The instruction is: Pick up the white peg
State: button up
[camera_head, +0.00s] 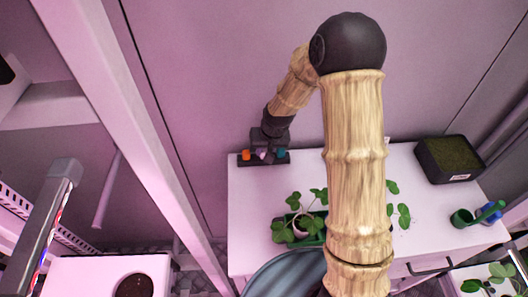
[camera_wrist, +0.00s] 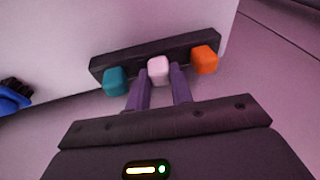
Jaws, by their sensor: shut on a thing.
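The white peg (camera_wrist: 158,69) looks pale pink under the light and sits in the middle of a dark rack, between a teal peg (camera_wrist: 115,81) and an orange peg (camera_wrist: 204,60). My gripper (camera_wrist: 159,84) is shut on the white peg, with a finger on each side of it. In the head view my gripper (camera_head: 266,148) is over the dark rack (camera_head: 284,159) at the back left of the white table. There the orange peg (camera_head: 246,155) and teal peg (camera_head: 281,153) flank the white peg (camera_head: 263,154). I cannot tell whether the white peg is raised from the rack.
The white table (camera_head: 250,185) carries a potted plant (camera_head: 300,229) in front of the rack. A black soil tray (camera_head: 449,160) stands at the back right, with a green watering can (camera_head: 466,219) in front. A wall is close behind the rack.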

aim_at(265, 151)
notch_tip(265, 151, up, 10)
jog(key=b, duration=0.1)
dwell(0.4)
dwell(2.0)
